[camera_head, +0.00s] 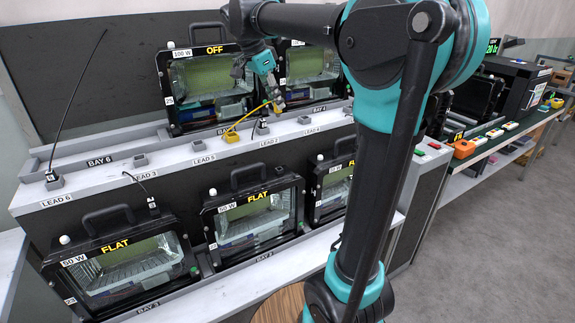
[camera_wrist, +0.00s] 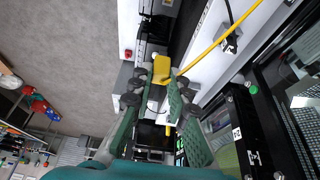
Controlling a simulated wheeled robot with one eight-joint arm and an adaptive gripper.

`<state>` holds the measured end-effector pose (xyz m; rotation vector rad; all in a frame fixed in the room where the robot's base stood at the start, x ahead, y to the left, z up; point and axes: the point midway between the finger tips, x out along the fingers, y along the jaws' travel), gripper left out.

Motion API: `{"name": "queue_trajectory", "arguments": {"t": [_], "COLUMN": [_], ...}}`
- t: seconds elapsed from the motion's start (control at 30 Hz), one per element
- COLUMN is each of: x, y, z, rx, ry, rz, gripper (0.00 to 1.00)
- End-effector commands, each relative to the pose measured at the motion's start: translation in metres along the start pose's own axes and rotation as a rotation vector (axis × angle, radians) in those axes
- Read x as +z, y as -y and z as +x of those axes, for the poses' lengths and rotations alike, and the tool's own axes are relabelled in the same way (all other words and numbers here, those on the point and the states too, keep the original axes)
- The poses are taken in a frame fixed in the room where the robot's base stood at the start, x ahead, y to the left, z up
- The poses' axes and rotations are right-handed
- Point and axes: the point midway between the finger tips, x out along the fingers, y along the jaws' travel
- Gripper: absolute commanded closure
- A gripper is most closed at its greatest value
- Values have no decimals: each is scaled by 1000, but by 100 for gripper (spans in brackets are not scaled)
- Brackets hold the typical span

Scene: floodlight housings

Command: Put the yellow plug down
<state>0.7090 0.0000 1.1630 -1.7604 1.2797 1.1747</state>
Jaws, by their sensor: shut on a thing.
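The yellow plug (camera_wrist: 161,68) is between the fingertips of my gripper (camera_wrist: 160,80) in the wrist view. My gripper is shut on it. The cable also shows in the wrist view (camera_wrist: 215,45). The plug's lower end is hard to make out.
Grey holders stand along the shelf edge (camera_head: 100,165); one (camera_head: 54,180) holds a black lead. A black plug (camera_head: 262,128) stands near LEAD 2. Floodlight housings marked FLAT (camera_head: 120,262) stand below. A bench with coloured items (camera_head: 485,140) is at right.

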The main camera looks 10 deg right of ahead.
Motion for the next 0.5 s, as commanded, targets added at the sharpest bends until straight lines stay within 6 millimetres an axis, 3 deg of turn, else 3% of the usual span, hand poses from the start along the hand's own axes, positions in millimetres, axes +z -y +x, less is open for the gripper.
{"name": "queue_trajectory", "arguments": {"t": [0.5], "x": [46], "y": [0], "z": [111], "rx": [0], "ry": [0], "rz": [0], "gripper": [100]}}
